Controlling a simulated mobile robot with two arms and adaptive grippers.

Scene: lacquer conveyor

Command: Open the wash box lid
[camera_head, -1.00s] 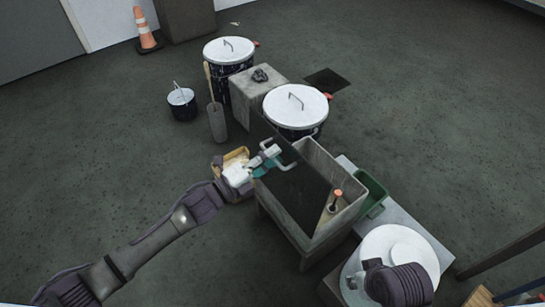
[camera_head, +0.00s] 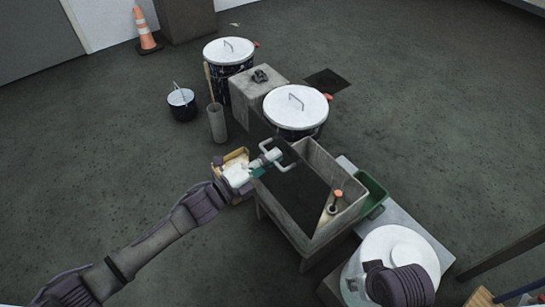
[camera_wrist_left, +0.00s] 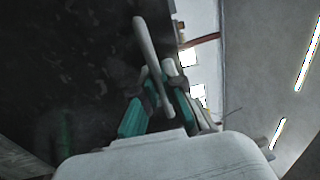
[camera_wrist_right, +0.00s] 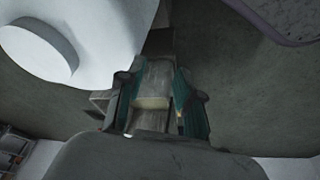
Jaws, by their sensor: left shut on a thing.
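The wash box (camera_head: 335,165) is a grey rectangular trough. Its dark lid (camera_head: 300,195) is tilted, with part of the box's inner wall showing beside it; the exact angle is unclear. A white bar handle (camera_head: 287,163) is on the lid. My left gripper (camera_head: 268,160) is shut on this handle at the lid's left side. The left wrist view shows the handle (camera_wrist_left: 150,60) between the fingers, the dark lid (camera_wrist_left: 60,60) filling the left. My right gripper (camera_wrist_right: 157,100) shows open in the right wrist view; its fingertips are hidden in the head view.
White-lidded drums (camera_head: 296,105) and a grey block (camera_head: 257,85) stand behind the box. A green bin (camera_head: 372,193) and a white bucket (camera_head: 405,245) are to its right. A yellowish container (camera_head: 232,160) lies beside my left gripper. The left floor is mostly clear.

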